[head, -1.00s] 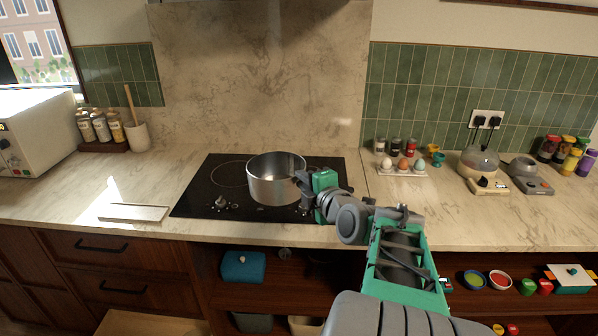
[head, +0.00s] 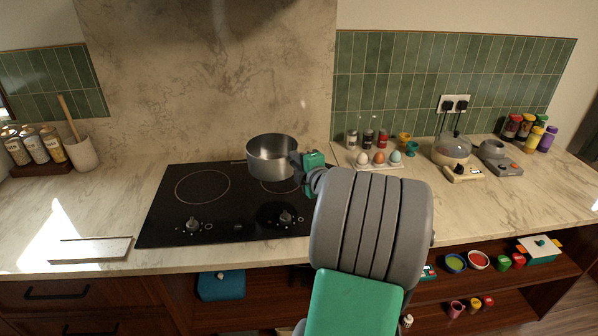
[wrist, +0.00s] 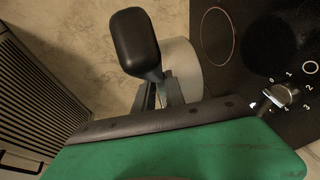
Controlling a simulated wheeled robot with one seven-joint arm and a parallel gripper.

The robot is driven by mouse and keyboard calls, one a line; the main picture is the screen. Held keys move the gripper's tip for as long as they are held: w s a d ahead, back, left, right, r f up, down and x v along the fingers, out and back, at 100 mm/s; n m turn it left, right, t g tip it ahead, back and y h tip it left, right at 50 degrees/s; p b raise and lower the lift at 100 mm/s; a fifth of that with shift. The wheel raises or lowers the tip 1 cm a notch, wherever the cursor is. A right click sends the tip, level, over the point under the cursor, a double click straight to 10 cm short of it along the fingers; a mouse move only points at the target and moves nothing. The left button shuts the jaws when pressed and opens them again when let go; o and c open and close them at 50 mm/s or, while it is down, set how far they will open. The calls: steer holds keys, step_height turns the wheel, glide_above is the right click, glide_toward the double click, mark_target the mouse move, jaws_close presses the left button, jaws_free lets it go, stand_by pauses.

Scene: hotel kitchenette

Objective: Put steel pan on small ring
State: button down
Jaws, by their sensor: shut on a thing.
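The steel pan (head: 271,165) is upright over the right rear part of the black hob in the head view. My gripper (head: 304,167) is at its right side, shut on its handle. The wrist view shows the dark handle (wrist: 136,42) at my gripper (wrist: 160,95) and part of the pan's grey wall (wrist: 187,73). The small ring (head: 281,192) is on the hob's right side, partly hidden by the pan, its front edge showing. I cannot tell whether the pan touches the glass.
The large ring (head: 203,187) on the left is bare. Two knobs (head: 192,224) (head: 286,217) sit at the hob's front. An egg tray (head: 378,163) stands to the right, a white board (head: 90,249) lies left. My arm hides some counter front.

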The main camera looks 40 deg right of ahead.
steer(key=w+d+f+p, duration=0.1)
steer(key=d+f, duration=0.1)
steer(key=f, duration=0.1)
steer(key=w+d+f+p, duration=0.1)
steer(key=d+f, duration=0.1)
steer(key=f, duration=0.1)
steer(key=w+d+f+p, duration=0.2)
steer(key=f, duration=0.1)
steer(key=shift+f, duration=0.2)
steer(key=shift+f+b, duration=0.15)
steer(key=shift+b, duration=0.2)
steer(key=c, duration=1.4)
jaws_free()
steer(key=shift+a+f, duration=0.1)
steer(key=shift+f, duration=0.05)
